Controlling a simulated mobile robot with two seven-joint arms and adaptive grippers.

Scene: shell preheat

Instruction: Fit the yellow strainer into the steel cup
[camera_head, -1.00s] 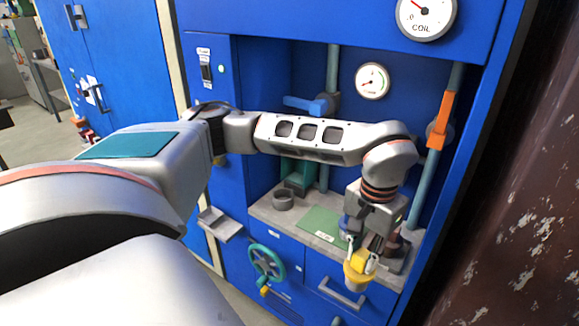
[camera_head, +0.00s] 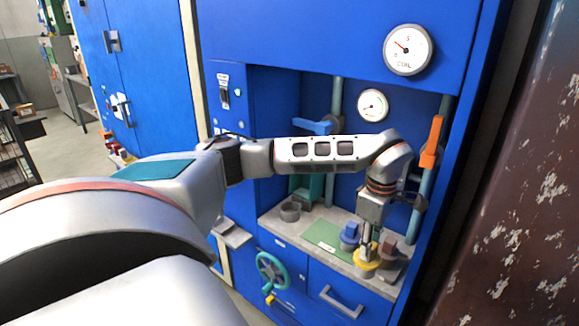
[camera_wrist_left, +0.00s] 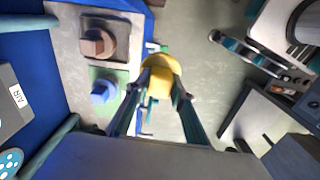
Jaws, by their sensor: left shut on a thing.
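My left gripper (camera_head: 368,248) is shut on the yellow strainer (camera_head: 366,264) and points down at the right front of the counter. In the left wrist view the yellow strainer (camera_wrist_left: 160,77) sits between the two fingertips (camera_wrist_left: 162,92), with floor showing behind it and the counter edge to its left. A grey round cup (camera_head: 290,212), which looks like the steel cup, stands at the left of the counter, apart from the gripper. My right gripper is not in view.
The counter (camera_head: 272,217) lies in a blue cabinet bay. A green mat (camera_head: 322,234), a blue-topped piece (camera_head: 349,236) and a dark brown piece (camera_head: 393,262) are on it. The brown piece is close beside the strainer. A teal handwheel (camera_head: 271,270) and drawer handle (camera_head: 340,302) stick out below.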

